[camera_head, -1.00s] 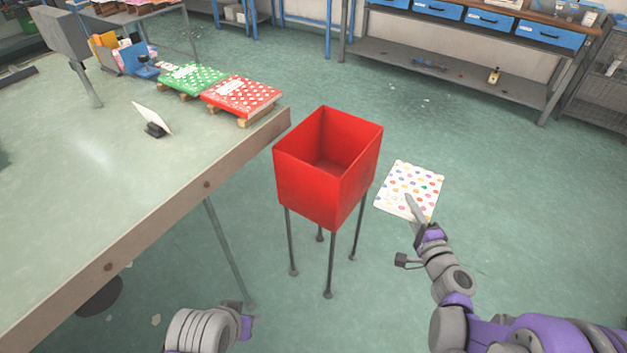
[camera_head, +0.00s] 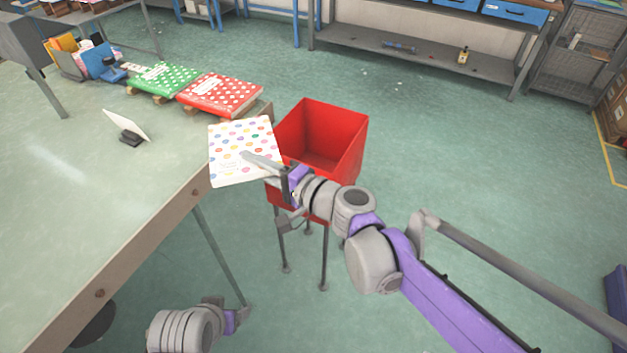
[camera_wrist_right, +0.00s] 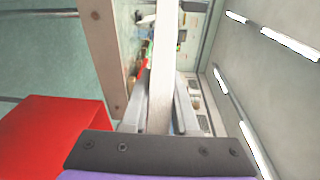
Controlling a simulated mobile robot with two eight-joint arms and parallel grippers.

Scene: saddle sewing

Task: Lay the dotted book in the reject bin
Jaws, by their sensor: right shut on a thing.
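The dotted book (camera_head: 240,146) is white with multicoloured dots. In the head view it is held up at the table's right edge, overlapping the left side of the red bin. My right gripper (camera_head: 262,163) is shut on its near right part. In the right wrist view the book shows edge-on as a pale strip (camera_wrist_right: 163,75) between the fingers (camera_wrist_right: 160,115). The red reject bin (camera_head: 340,135) stands open on thin legs right of the table, its inside looking empty; its front is partly hidden by my right arm. My left gripper (camera_head: 238,318) is low at the bottom; its fingers are not clear.
The table (camera_head: 150,225) fills the left side. A green dotted book (camera_head: 165,78) and a red dotted book (camera_head: 222,93) lie on wooden supports at its far edge. A small white card (camera_head: 126,124) stands on a holder. The floor right of the bin is clear.

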